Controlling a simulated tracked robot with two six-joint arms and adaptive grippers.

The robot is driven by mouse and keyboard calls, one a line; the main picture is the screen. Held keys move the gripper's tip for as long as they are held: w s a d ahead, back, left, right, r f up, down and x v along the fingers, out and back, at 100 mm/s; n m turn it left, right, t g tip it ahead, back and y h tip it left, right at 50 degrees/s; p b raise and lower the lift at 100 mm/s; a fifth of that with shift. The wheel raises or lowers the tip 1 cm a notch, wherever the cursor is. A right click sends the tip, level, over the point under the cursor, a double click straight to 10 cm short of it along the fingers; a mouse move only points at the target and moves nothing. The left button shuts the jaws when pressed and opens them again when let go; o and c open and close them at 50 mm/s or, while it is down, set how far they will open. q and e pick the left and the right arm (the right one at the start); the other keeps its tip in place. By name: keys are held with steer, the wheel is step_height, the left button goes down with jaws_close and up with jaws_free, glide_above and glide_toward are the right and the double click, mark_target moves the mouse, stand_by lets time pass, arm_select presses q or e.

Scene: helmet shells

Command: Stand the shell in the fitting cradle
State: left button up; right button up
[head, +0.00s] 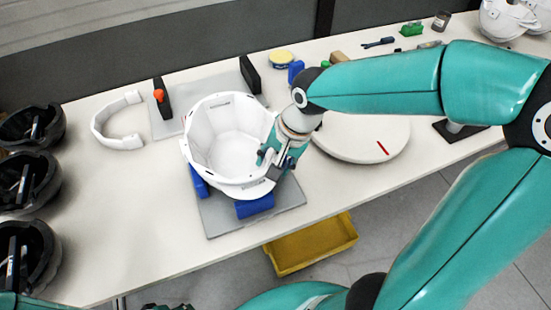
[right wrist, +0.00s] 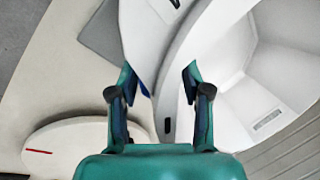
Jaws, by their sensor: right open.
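The white shell (head: 222,140) sits open side up over blue blocks (head: 255,206) on a grey plate (head: 285,196), which look like the cradle. Whether it is fully seated between the blocks I cannot tell. My right gripper (head: 273,163) is at the shell's right front rim. In the right wrist view its two fingers (right wrist: 158,80) are open, with the shell's white wall (right wrist: 168,65) running between them and the hollow of the shell (right wrist: 250,80) at right.
Behind the shell is another grey plate (head: 203,93) with black posts. A white C-shaped band (head: 117,120) and several dark helmets (head: 28,185) are at left. A round white disc (head: 360,140) lies right of the shell. A yellow bin (head: 310,245) is below the table edge.

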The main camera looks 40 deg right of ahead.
steer(key=v, duration=1.2)
stand_by(0.5)
